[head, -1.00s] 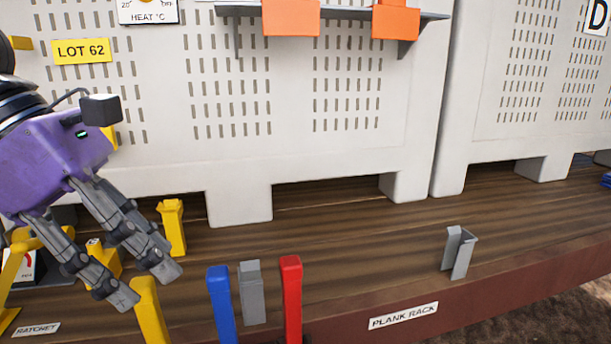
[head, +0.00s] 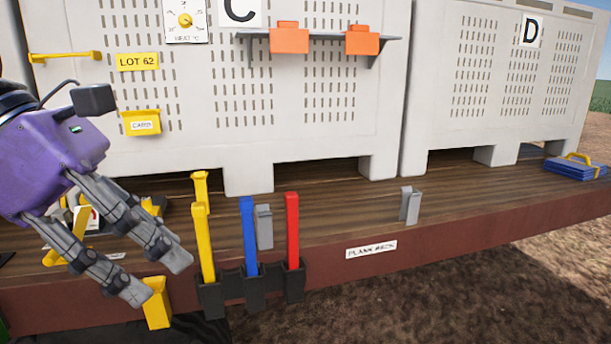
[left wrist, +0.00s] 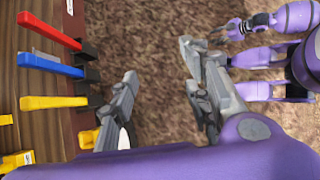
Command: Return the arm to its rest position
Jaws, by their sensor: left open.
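My left gripper (head: 158,277) is at the left of the head view, its two grey fingers apart with nothing between them. It is in front of the wooden deck's edge, left of the tool holders. In the left wrist view the open fingers (left wrist: 158,62) are over brown ground, beside the deck. Part of my other purple arm shows at the upper right there, with a small grey gripper (left wrist: 243,27); its jaw state is unclear.
Yellow (head: 204,245), blue (head: 249,235) and red (head: 292,230) handles stand in black holders (head: 254,290) on the deck's front edge. A yellow block (head: 157,305) is close below the left fingers. Grey bins (head: 310,100) stand behind. Bare ground is clear at right.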

